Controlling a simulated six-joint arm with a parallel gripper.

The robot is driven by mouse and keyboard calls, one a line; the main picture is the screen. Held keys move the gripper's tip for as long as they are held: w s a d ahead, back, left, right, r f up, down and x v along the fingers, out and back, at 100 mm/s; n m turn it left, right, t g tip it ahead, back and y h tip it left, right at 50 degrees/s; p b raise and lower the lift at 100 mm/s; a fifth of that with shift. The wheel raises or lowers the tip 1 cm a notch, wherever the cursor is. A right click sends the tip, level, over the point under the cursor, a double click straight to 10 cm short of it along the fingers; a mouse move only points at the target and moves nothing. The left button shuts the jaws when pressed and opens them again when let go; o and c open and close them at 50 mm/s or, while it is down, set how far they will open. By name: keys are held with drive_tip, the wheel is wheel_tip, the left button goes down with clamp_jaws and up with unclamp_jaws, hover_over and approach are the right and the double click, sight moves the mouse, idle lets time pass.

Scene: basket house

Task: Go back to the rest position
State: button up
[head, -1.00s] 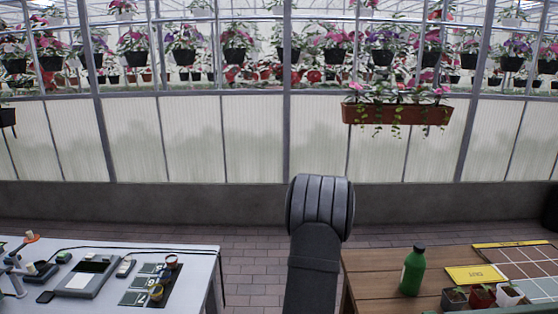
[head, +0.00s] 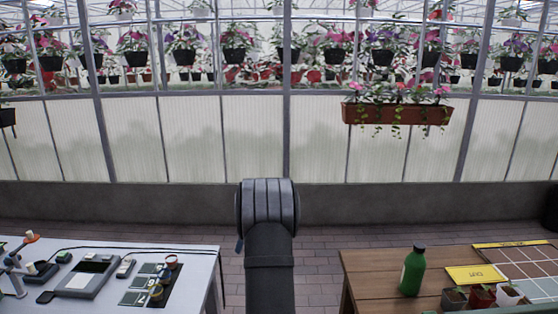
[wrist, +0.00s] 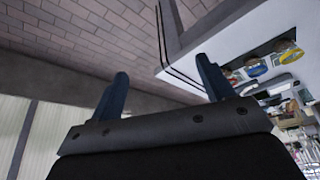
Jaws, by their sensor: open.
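My gripper (wrist: 163,88) shows in the wrist view with its two dark blue fingers spread apart and nothing between them. Brick floor and the low grey wall lie beyond the fingers. In the head view my arm stands upright in the gap between the two tables, and the gripper is mostly hidden behind it. A small bluish tip shows at the arm's left side.
A white table (head: 205,262) with a scale (head: 88,275) and small pots on a dark mat stands at left. A wooden table (head: 375,270) with a green bottle (head: 413,271) and potted seedlings stands at right. A planter (head: 397,114) hangs at the back.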

drive_tip(key=s+a+n+g, duration=0.1)
drive_tip(key=s+a+n, duration=0.1)
drive_tip(key=a, duration=1.5)
drive_tip(key=shift+s+n, duration=0.4)
drive_tip(key=shift+s, duration=0.1)
drive_tip(key=shift+o, duration=0.5)
